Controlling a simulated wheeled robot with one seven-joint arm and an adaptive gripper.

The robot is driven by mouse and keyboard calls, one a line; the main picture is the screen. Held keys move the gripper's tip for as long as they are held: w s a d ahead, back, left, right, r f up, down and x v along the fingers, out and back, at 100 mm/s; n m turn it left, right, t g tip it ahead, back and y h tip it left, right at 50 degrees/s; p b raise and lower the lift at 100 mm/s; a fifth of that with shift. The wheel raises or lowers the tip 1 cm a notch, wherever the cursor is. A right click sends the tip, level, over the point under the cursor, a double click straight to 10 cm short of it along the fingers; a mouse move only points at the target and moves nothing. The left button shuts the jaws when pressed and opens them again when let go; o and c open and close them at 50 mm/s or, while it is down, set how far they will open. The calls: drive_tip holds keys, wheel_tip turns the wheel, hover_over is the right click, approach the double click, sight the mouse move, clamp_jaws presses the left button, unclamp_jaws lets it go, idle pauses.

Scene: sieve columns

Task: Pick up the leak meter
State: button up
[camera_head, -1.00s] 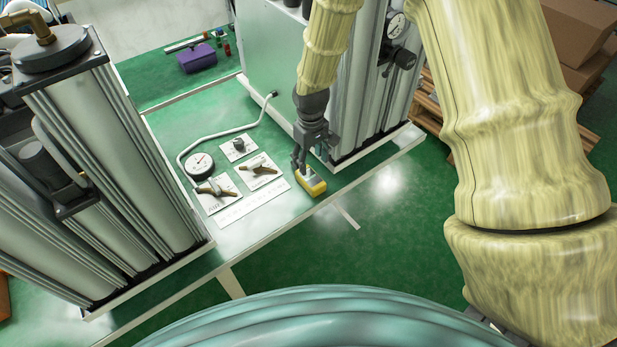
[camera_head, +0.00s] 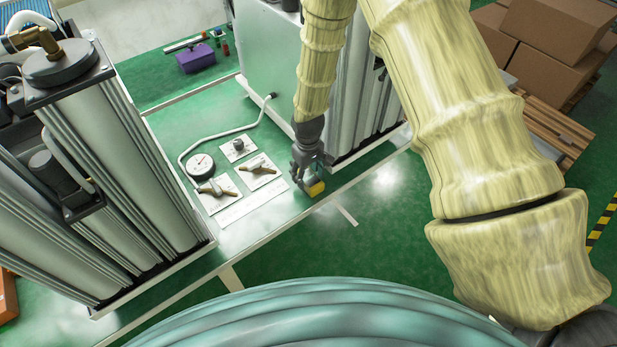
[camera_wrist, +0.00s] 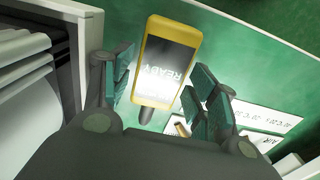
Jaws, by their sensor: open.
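The leak meter (camera_wrist: 167,62) is a yellow-framed device with a dark and white screen reading "READY". It lies on the green bench top near the front edge. In the head view its yellow body (camera_head: 316,188) shows just below my gripper (camera_head: 307,172), which hides part of it. In the wrist view my gripper (camera_wrist: 160,95) is open, with one finger to the left of the meter and one to the right. The meter's narrow dark end points toward the gripper's palm. I cannot tell whether either finger touches it.
White labelled plates with valve handles (camera_head: 258,170) and a round gauge (camera_head: 200,165) with a pale hose lie left of the meter. A tall ribbed column (camera_head: 367,110) stands close behind my gripper, and another column group (camera_head: 135,150) stands at left. The bench's front edge is close.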

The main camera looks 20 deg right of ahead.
drive_tip(key=shift+f, duration=0.75)
drive_tip(key=shift+c, duration=0.4)
drive_tip(key=c, duration=0.8)
drive_tip(key=shift+r, duration=0.15)
drive_tip(key=shift+c, duration=0.2)
